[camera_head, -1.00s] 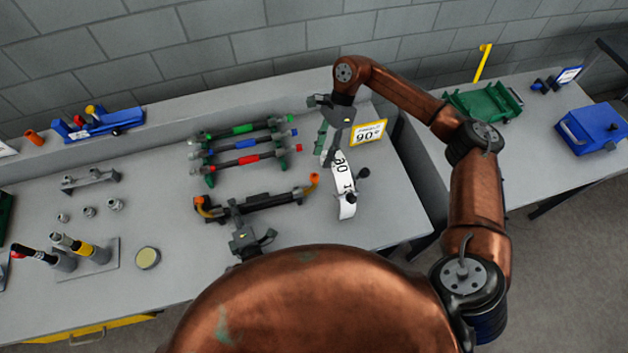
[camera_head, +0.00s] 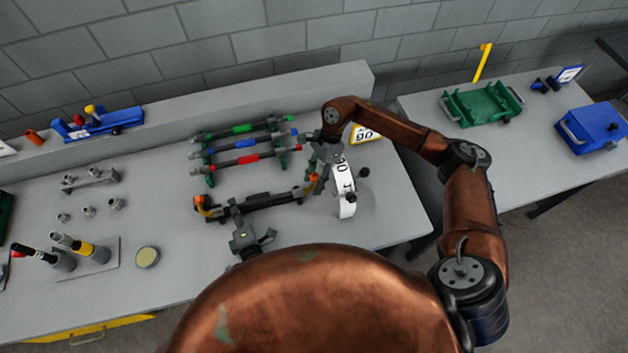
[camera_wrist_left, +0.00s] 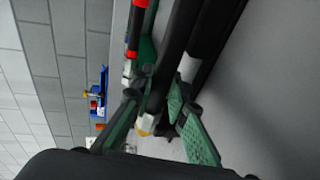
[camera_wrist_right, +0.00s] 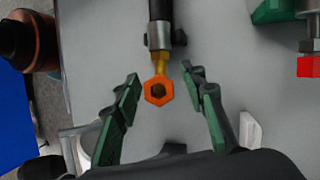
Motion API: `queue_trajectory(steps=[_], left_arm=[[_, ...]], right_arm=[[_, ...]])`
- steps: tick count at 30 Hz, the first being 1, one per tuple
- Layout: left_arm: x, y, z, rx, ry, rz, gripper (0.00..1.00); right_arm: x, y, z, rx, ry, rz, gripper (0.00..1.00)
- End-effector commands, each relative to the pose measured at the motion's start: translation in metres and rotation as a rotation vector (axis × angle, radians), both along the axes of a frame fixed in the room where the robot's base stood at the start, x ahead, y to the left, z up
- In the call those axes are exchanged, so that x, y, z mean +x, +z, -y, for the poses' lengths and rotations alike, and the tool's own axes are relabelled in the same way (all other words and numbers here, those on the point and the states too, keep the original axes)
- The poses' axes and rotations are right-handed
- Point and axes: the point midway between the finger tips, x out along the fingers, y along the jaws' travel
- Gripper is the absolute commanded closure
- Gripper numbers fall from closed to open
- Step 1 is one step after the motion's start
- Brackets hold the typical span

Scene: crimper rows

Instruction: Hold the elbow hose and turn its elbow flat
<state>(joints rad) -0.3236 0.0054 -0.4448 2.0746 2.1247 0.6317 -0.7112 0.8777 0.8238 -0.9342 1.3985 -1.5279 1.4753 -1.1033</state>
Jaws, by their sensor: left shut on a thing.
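The elbow hose (camera_head: 270,201) is black and lies across the front of the hose group, with orange fittings at its ends. Its right-hand orange elbow (camera_head: 313,180) points up; the right wrist view shows its open hex end (camera_wrist_right: 158,92) facing the camera. My left gripper (camera_head: 238,210) is shut on the hose left of its middle; the left wrist view shows its green pads (camera_wrist_left: 158,112) around the black hose. My right gripper (camera_head: 317,180) is open over the elbow. In the right wrist view its pads (camera_wrist_right: 160,92) stand either side of the elbow, with gaps.
Behind lie hoses with green (camera_head: 243,139), blue (camera_head: 246,144) and red (camera_head: 249,160) bands on a green rack. A white curved scale (camera_head: 344,190) stands close right of my right gripper. A yellow-edged 90 sign (camera_head: 365,134) is partly hidden by my right arm.

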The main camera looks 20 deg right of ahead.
Motion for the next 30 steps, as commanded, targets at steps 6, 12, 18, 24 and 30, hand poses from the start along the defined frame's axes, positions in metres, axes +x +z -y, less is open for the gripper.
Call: queue_trajectory(steps=[6, 12, 18, 24, 30], left_arm=[[-0.0008, -0.0021, -0.0023, 0.002, 0.005, -0.004, 1.0], [-0.0008, -0.002, -0.0022, 0.002, 0.005, -0.004, 1.0], [-0.0007, -0.002, -0.0022, 0.002, 0.005, -0.004, 1.0], [-0.0006, -0.0019, -0.0022, 0.002, 0.004, -0.004, 1.0], [-0.0006, -0.0019, -0.0021, 0.002, 0.004, -0.004, 1.0]], right_arm=[[-0.0002, -0.0012, -0.0002, 0.0, 0.0, 0.0, 0.61], [-0.0003, -0.0009, -0.0002, 0.0, 0.0, 0.0, 0.72], [-0.0002, -0.0008, -0.0002, 0.0, 0.0, 0.0, 0.86], [-0.0003, -0.0007, 0.0, 0.0, 0.0, 0.0, 0.99], [-0.0002, -0.0006, 0.0, 0.0, 0.0, 0.0, 1.0]])
